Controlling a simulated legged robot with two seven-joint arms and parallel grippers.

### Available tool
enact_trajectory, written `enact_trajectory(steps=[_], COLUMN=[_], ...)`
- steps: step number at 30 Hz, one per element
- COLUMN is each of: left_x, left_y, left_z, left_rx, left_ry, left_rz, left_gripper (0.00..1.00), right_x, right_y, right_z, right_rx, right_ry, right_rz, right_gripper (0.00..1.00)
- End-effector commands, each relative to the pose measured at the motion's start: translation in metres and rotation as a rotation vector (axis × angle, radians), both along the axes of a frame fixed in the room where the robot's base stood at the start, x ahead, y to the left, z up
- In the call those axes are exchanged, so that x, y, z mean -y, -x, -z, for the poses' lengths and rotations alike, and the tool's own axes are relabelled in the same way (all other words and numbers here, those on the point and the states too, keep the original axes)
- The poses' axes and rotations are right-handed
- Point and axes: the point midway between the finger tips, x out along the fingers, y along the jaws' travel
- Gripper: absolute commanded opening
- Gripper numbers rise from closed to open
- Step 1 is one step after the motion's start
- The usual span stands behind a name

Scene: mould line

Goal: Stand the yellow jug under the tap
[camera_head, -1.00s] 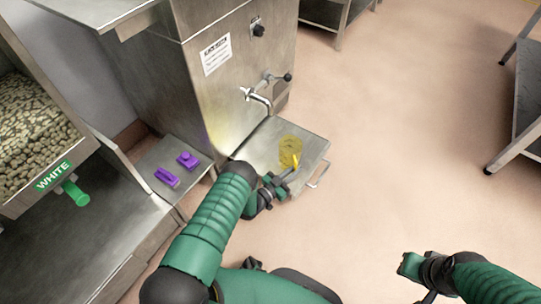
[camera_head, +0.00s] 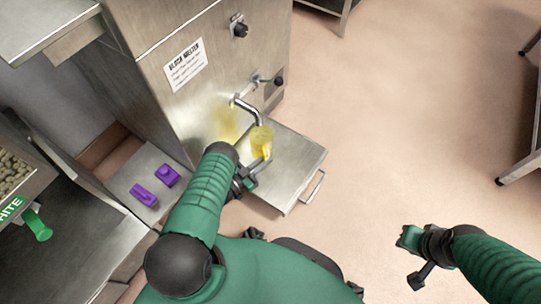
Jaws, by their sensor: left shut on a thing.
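The yellow jug (camera_head: 261,142) is see-through and looks upright, at the shelf's left part, close by the tap (camera_head: 247,107). The spout's end is at or just over the jug's top; I cannot tell whether it is centred. My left gripper (camera_head: 253,176) is shut on the jug's handle at its near side. Whether the jug's base touches the steel shelf (camera_head: 296,165) is unclear. My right gripper (camera_head: 411,240) hangs over the floor at the lower right, apart from everything; its jaws are too unclear to read.
The melter (camera_head: 200,100) carries a label and a black knob. Purple blocks (camera_head: 154,186) lie on a ledge to the left. A bin of pale pieces with a green handle (camera_head: 38,226) stands at the far left.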

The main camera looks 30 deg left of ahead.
Motion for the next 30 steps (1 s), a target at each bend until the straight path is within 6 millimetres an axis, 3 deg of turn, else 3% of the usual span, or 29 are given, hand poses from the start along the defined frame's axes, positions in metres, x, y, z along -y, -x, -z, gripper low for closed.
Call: enact_trajectory(steps=[8,9,14,22,26,30], left_x=[-0.002,-0.001,-0.001,-0.001,-0.007,-0.017], left_y=[0.002,0.002,0.002,0.002,0.017,0.051], left_z=[0.003,0.004,0.003,0.000,-0.001,-0.002], left_rx=[0.002,0.001,0.002,0.002,-0.002,-0.003], left_ry=[0.004,0.003,0.002,0.003,0.002,0.003], left_rz=[-0.001,-0.001,0.000,-0.001,-0.003,-0.003], left_gripper=[0.00,0.12,0.33,0.33,0.33,0.33], right_x=[0.000,0.000,0.000,0.000,0.000,0.000], right_y=[0.000,0.000,0.000,0.000,0.000,0.000], right_z=[0.002,0.002,0.002,-0.001,-0.007,-0.017], right_rx=[0.001,0.000,0.000,0.000,0.001,0.001], right_ry=[0.000,0.000,0.000,0.000,0.000,0.000], right_rz=[0.000,0.000,0.000,0.000,0.000,0.000], right_gripper=[0.22,0.22,0.22,0.22,0.22,0.22])
